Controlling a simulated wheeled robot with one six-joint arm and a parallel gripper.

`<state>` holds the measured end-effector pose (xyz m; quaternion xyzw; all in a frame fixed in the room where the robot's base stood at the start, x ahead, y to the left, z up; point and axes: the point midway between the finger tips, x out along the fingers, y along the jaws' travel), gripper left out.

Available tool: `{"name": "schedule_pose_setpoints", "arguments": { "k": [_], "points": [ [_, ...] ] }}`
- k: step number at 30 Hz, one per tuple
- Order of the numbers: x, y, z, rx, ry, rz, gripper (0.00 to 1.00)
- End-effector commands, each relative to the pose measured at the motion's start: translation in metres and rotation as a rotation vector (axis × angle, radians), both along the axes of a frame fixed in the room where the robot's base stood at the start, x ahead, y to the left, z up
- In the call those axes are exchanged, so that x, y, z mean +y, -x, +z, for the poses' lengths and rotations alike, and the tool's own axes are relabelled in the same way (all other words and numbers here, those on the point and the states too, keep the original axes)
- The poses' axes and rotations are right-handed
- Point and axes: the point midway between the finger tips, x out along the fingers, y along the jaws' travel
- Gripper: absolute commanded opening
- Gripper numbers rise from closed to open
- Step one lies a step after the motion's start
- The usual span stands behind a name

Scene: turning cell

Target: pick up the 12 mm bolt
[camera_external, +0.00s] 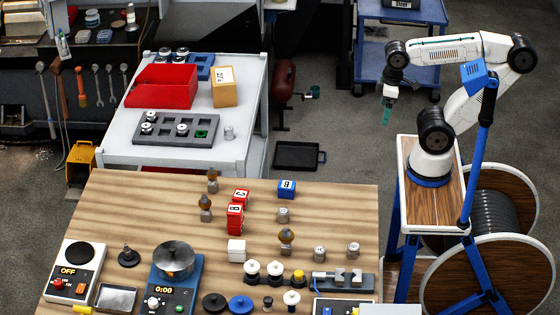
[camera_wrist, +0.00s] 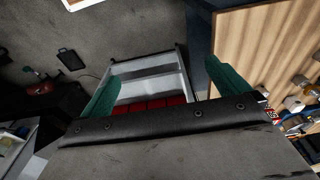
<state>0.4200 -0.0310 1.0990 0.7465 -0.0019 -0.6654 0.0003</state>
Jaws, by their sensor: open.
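Several small grey metal pieces with marked tops stand on the wooden table: one near the blue block (camera_external: 283,214), one right of the middle (camera_external: 319,253) and one further right (camera_external: 353,250). A similar grey piece (camera_external: 229,132) stands on the white table. The markings are too small to read, so I cannot tell which is the 12 mm bolt. My gripper (camera_external: 387,114) hangs in the air at the upper right, well away from these pieces. In the wrist view my gripper's green fingers (camera_wrist: 163,90) are spread apart with nothing held between them.
The wooden table (camera_external: 130,205) also carries lettered blocks, a scale, a pot and a row of knobs. The white table (camera_external: 255,80) behind it holds a red bin (camera_external: 160,87), a cardboard box (camera_external: 224,87) and a grey slotted tray (camera_external: 165,131). Grey floor lies below my gripper.

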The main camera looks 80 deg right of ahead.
Motion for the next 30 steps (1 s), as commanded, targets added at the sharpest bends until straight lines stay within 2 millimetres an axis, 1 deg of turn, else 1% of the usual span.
{"name": "schedule_pose_setpoints", "arguments": {
  "k": [11,12,14,15,16,17,24,26,29,30],
  "points": [
    [0.000,0.000,0.000,0.000,0.000,0.000,1.00],
    [0.000,0.000,0.000,0.000,0.000,0.000,0.94],
    [0.000,0.000,0.000,0.000,0.000,0.000,0.78],
    [0.000,0.000,0.000,0.000,0.000,0.000,0.67],
    [0.000,0.000,0.000,0.000,0.000,0.001,0.58],
    [0.000,0.000,0.000,0.000,0.000,0.001,0.57],
    [0.000,0.000,0.000,-0.001,0.000,0.001,0.57],
    [0.002,-0.005,0.000,-0.008,-0.004,0.007,0.57],
    [0.010,-0.028,0.000,-0.048,-0.024,0.031,0.57],
    [0.015,-0.043,-0.001,-0.075,-0.037,0.046,0.57]
  ]
}}
